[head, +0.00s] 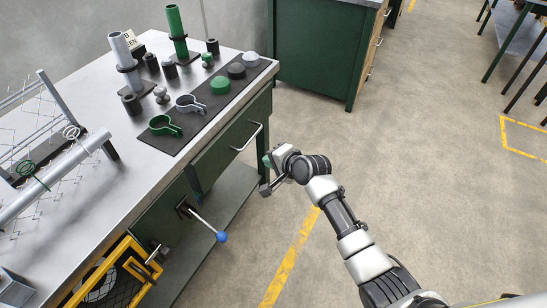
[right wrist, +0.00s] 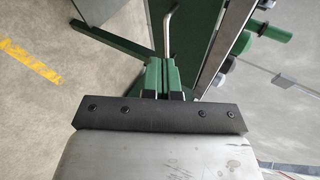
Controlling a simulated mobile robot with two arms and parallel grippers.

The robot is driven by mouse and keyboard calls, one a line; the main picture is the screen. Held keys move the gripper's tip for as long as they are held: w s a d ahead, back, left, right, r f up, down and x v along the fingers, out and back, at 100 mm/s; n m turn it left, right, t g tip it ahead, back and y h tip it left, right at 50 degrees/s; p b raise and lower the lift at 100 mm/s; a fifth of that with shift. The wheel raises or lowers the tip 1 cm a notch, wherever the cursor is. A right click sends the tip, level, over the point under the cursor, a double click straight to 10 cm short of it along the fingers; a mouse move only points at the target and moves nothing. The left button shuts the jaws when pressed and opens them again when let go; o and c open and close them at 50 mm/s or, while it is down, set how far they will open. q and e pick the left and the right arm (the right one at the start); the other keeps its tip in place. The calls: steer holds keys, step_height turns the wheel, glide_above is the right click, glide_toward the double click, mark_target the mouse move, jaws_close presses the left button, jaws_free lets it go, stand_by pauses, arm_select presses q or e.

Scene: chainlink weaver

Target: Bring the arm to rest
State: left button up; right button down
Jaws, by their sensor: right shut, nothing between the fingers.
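My right arm (head: 350,230) reaches in from the lower right of the head view over the bare floor. My right gripper (head: 268,163) is beside the front of the workbench (head: 120,180), close to the drawer's bar handle. In the right wrist view the gripper's green fingers (right wrist: 161,78) are together and hold nothing. The handle (right wrist: 171,30) shows just beyond them; I cannot tell the exact gap. My left gripper is not in view.
On the bench are a dark mat (head: 160,140) with green and grey clamps and caps, upright green and grey tubes, and a wire-mesh frame (head: 50,165). A blue-knobbed lever (head: 221,237) sticks out from the front. A green cabinet (head: 318,50) stands behind. Open floor lies right.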

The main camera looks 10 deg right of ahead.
steer(key=shift+s+d+r, duration=0.25)
steer(key=shift+s, duration=0.05)
steer(key=shift+f, duration=0.1)
steer(key=s+d+f+n+g+h, duration=0.1)
steer(key=s+d+f+n+h, duration=0.15)
steer(key=s+f, duration=0.5)
steer(key=s+d+f+n+g+h, duration=0.15)
steer(key=s+d+f, duration=0.3)
steer(key=f, duration=0.65)
steer(key=s+d+f+n+g+h, duration=0.1)
steer(key=s+d+f, duration=0.2)
steer(key=s+f, duration=0.55)
steer(key=s+d+f+n+g, duration=0.1)
steer(key=s+f, duration=0.3)
steer(key=s, duration=0.6)
steer(key=s+d+f+n+g+h, duration=0.1)
steer(key=s+d+f+n, duration=0.3)
steer(key=s, duration=0.7)
steer(key=s+d+f+n+g+h, duration=0.1)
steer(key=s+d+f+n+g, duration=0.1)
steer(key=s+f, duration=0.4)
steer(key=s+d, duration=0.1)
steer(key=s, duration=0.4)
steer(key=shift+n+g, duration=0.35)
steer(key=shift+n, duration=0.05)
steer(key=shift+f, duration=0.1)
